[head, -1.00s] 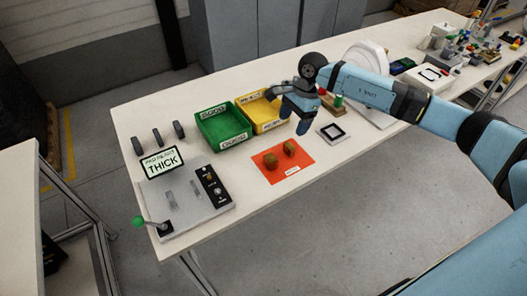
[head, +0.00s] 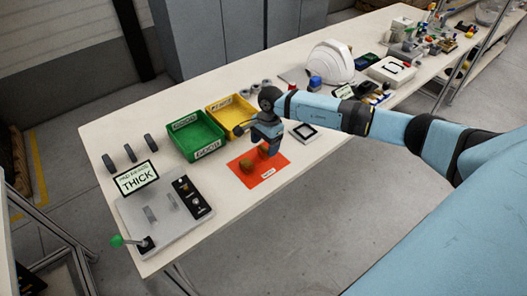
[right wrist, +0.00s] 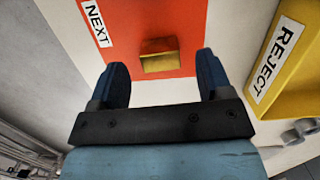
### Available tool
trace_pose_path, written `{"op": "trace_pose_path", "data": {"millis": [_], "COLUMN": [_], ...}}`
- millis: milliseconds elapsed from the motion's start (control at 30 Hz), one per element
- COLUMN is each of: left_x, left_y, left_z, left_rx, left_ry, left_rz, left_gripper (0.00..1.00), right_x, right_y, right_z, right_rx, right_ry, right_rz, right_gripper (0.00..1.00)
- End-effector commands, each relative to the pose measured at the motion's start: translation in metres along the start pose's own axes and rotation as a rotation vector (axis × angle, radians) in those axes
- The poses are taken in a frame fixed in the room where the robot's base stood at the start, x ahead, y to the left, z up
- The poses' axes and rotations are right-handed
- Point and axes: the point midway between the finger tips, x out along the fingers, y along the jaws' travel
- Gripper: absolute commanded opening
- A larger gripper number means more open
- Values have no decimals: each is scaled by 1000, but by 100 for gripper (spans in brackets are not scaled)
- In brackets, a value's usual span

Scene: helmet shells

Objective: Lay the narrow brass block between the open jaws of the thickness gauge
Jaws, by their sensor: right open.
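Two small brass blocks lie on an orange-red mat (head: 269,177); the left block (head: 247,165) is clear of my gripper, while the right block (head: 263,149) is partly hidden by it. I cannot tell which is the narrow one. My right gripper (head: 268,143) is open above the mat's far right part. In the right wrist view one brass block (right wrist: 158,55) shows between the spread fingers, a little beyond their tips and not gripped. The thickness gauge (head: 165,228) is a grey plate with two upright jaws, open, at the table's left end. My left gripper is out of view.
A green bin (head: 196,137) and a yellow bin (head: 232,113) stand behind the mat. A THICK sign (head: 137,177) and a green-knobbed lever (head: 117,241) are at the gauge. White table shows between gauge and mat.

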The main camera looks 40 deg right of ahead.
Motion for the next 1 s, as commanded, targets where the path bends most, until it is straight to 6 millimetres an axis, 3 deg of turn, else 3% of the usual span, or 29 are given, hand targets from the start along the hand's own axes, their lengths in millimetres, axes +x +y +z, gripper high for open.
{"op": "trace_pose_path", "data": {"millis": [167,367,400,667,1000], "left_x": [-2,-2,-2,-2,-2], "left_y": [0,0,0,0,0], "left_z": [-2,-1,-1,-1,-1], "left_rx": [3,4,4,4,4], "left_ry": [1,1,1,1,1], "left_rz": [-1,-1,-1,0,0], "left_gripper": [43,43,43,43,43], "right_x": [25,27,27,27,22], "right_y": [0,0,0,0,-1], "right_z": [1,0,0,0,1], "right_rx": [0,0,0,0,-1], "right_ry": [-2,-1,-1,-1,-1], "right_rz": [0,-2,-2,-2,-4], "right_gripper": [72,72,70,12,12]}}
